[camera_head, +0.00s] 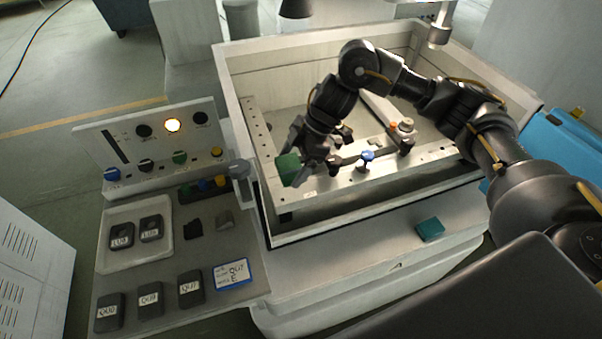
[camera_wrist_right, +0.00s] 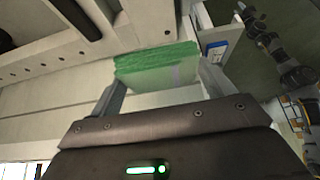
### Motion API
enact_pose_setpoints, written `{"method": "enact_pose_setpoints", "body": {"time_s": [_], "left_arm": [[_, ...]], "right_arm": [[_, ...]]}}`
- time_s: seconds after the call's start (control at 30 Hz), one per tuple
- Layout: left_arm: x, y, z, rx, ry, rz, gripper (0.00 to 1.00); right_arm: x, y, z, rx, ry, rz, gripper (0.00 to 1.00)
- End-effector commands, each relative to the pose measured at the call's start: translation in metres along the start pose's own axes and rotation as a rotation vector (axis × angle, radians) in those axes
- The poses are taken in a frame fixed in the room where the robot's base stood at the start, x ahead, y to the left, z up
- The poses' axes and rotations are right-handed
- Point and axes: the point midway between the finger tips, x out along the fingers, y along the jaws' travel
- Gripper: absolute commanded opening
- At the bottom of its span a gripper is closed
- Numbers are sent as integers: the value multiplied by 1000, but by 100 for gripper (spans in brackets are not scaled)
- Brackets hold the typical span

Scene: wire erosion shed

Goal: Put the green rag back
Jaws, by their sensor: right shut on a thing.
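The green rag (camera_head: 288,168) is a folded, block-like piece held in my right gripper (camera_head: 302,161), above the near left rim of the machine's open tank. In the right wrist view the rag (camera_wrist_right: 157,64) sits between the two fingers of my right gripper (camera_wrist_right: 160,86), which is shut on it. The rag appears lifted clear of the surfaces below. My left gripper does not show in the head view.
The white tank (camera_head: 240,80) holds a clamp rail with a blue knob (camera_head: 367,156). A teal block (camera_head: 430,229) lies on the front ledge. At left are a control panel (camera_head: 135,150), a tray (camera_head: 152,254), several dark labelled blocks and a blue-edged card (camera_head: 232,274).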

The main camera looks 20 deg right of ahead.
Motion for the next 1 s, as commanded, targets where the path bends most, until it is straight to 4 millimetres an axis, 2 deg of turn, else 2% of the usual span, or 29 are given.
{"method": "enact_pose_setpoints", "body": {"time_s": [0.13,0.23,0.4,0.53,0.73,1.0], "left_arm": [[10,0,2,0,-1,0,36],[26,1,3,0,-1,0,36],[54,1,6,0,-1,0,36],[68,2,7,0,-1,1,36],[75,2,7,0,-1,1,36],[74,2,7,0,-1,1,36]], "right_arm": [[3,-4,9,39,-1,24,60],[7,-13,23,116,-1,72,60],[11,-37,48,291,-1,173,60],[13,-54,59,397,0,235,60],[12,-70,67,485,1,281,60],[11,-71,68,500,1,287,60]]}}
